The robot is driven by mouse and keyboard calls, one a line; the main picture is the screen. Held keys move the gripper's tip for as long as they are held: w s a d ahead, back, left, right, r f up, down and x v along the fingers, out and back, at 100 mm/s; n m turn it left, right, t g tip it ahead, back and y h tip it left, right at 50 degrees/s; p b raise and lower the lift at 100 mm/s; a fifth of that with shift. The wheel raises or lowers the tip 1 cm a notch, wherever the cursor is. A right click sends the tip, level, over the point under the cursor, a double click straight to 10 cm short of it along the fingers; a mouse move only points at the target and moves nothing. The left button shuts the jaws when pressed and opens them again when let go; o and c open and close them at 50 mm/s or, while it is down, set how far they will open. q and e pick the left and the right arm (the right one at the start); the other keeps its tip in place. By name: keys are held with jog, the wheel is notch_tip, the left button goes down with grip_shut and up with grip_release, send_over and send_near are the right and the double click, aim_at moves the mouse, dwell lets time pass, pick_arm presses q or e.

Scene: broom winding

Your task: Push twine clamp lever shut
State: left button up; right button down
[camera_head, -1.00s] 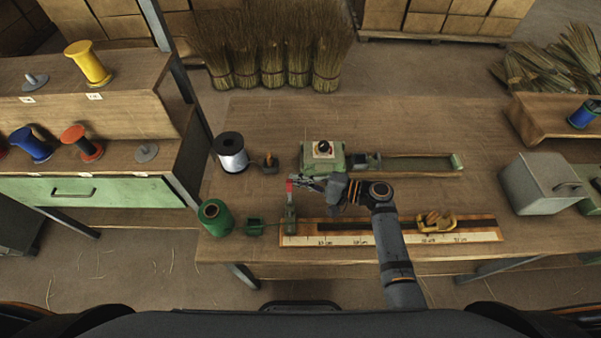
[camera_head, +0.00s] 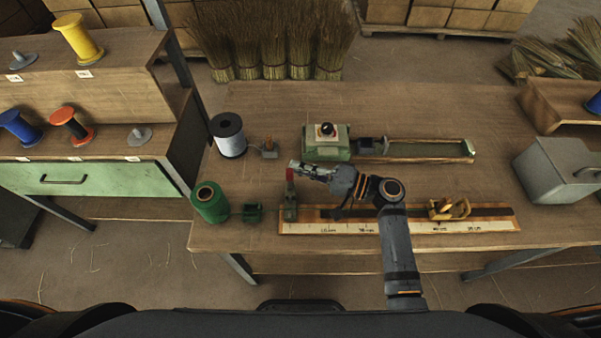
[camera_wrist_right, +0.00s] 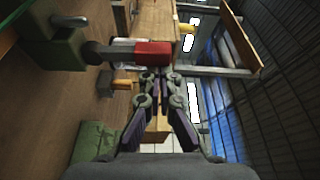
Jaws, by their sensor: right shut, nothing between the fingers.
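The twine clamp (camera_head: 290,205) is a small green block at the left end of the measuring board. Its lever (camera_head: 290,180) stands upright with a red tip. In the right wrist view the red-tipped lever (camera_wrist_right: 152,52) crosses just beyond the fingertips, joined to the green clamp body (camera_wrist_right: 62,38). My right gripper (camera_head: 298,167) is shut and empty, at the right side of the red tip and very close to it. It also shows in the right wrist view (camera_wrist_right: 157,78). I cannot tell whether it touches the lever. My left gripper is not in view.
A green twine spool (camera_head: 210,202) and a small green holder (camera_head: 252,213) stand left of the clamp. The measuring board (camera_head: 345,227) runs right, carrying a yellow-brown slider (camera_head: 448,209). A green box with a black knob (camera_head: 326,143) stands behind my gripper.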

pick_arm(q)
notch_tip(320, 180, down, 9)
jog(key=b, duration=0.7)
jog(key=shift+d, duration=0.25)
pick_arm(e)
jog(key=s+d+n+y, duration=0.1)
jog(key=d+n, duration=0.2)
jog(key=d, duration=0.6)
jog(key=shift+s+d+r, duration=0.15)
jog(key=shift+d+r, duration=0.05)
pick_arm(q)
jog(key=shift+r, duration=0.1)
